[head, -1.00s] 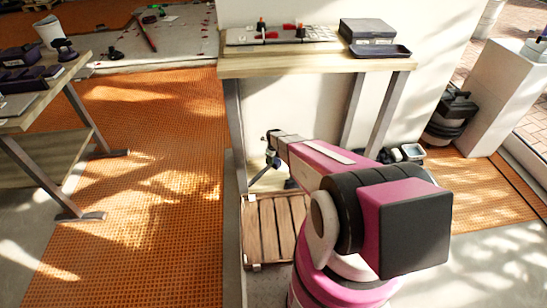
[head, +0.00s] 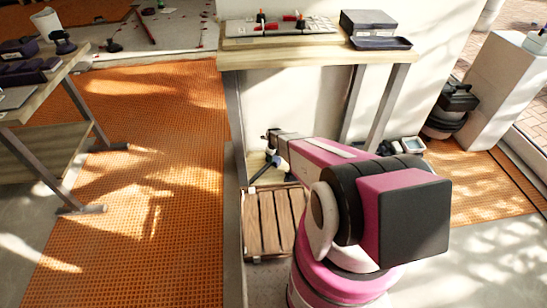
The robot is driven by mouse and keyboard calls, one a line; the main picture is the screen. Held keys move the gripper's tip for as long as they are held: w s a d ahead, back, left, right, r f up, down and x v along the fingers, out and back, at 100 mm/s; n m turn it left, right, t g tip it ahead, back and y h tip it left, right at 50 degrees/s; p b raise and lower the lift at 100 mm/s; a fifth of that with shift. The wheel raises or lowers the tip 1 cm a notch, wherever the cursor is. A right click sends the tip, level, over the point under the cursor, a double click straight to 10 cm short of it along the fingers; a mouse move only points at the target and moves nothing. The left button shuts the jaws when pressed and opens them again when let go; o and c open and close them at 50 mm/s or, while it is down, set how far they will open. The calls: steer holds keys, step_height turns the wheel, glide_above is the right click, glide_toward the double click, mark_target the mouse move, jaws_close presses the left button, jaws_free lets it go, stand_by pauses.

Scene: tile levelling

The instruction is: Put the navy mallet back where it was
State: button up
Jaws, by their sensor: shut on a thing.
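The navy mallet (head: 262,172) shows small, below and in front of the table by the wall, with its dark handle slanting down to the left. My gripper (head: 273,153) is at the far end of my pink and white arm and is shut on the mallet, holding it in the air above the slatted wooden pallet. The jaws are small and partly hidden, so the exact grip is unclear.
The wall table (head: 300,62) bears a board with red pieces (head: 290,27), a dark case (head: 368,22) and a tray (head: 381,43). A wooden pallet (head: 270,225) lies on the floor below. Another table (head: 55,85) stands left; orange matting (head: 150,190) between is clear.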

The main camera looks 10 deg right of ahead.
steer(key=shift+f, duration=0.5)
steer(key=o, duration=1.4)
step_height(320, 180, up, 11)
steer(key=s+d+r+n, duration=0.2)
steer(key=s+r+n, duration=0.6)
steer(key=r, duration=0.3)
steer(key=s+d+r+n, duration=0.2)
steer(key=s+r+n, duration=0.7)
steer(key=r, duration=0.2)
steer(key=s+d+r+n, duration=0.2)
steer(key=s+r+n, duration=0.7)
steer(key=r, duration=0.2)
steer(key=shift+s+d, duration=0.35)
